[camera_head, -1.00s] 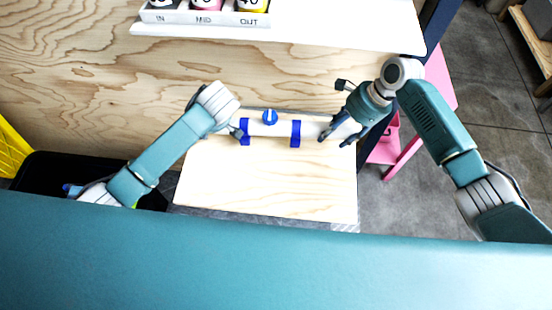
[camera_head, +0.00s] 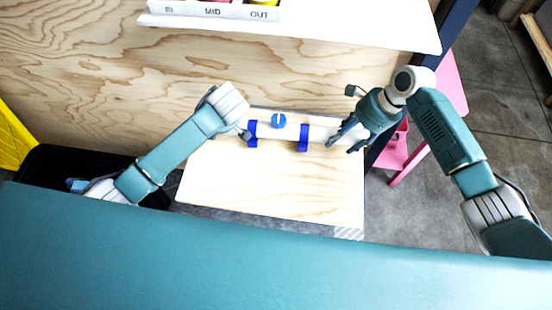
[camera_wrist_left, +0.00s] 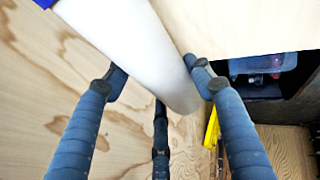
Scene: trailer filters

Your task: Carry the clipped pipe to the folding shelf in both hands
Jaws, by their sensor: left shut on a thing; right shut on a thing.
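The white pipe (camera_head: 289,131) with blue clips lies across the head view, just over the back part of the folding shelf (camera_head: 270,185), a pale wooden board. I cannot tell whether it touches the board. A blue round part (camera_head: 278,120) sits on top of the pipe. My left gripper (camera_head: 243,132) is shut on the pipe's left end, mostly hidden behind my wrist. In the left wrist view its fingers (camera_wrist_left: 155,85) flank the white pipe (camera_wrist_left: 130,45). My right gripper (camera_head: 345,140) is shut around the pipe's right end.
A white upper shelf (camera_head: 330,32) with labelled bins (camera_head: 215,11) juts from the plywood wall (camera_head: 90,80) above. A black bin (camera_head: 55,160) and yellow object (camera_head: 14,140) are at left. A pink stand (camera_head: 398,155) is right of the board.

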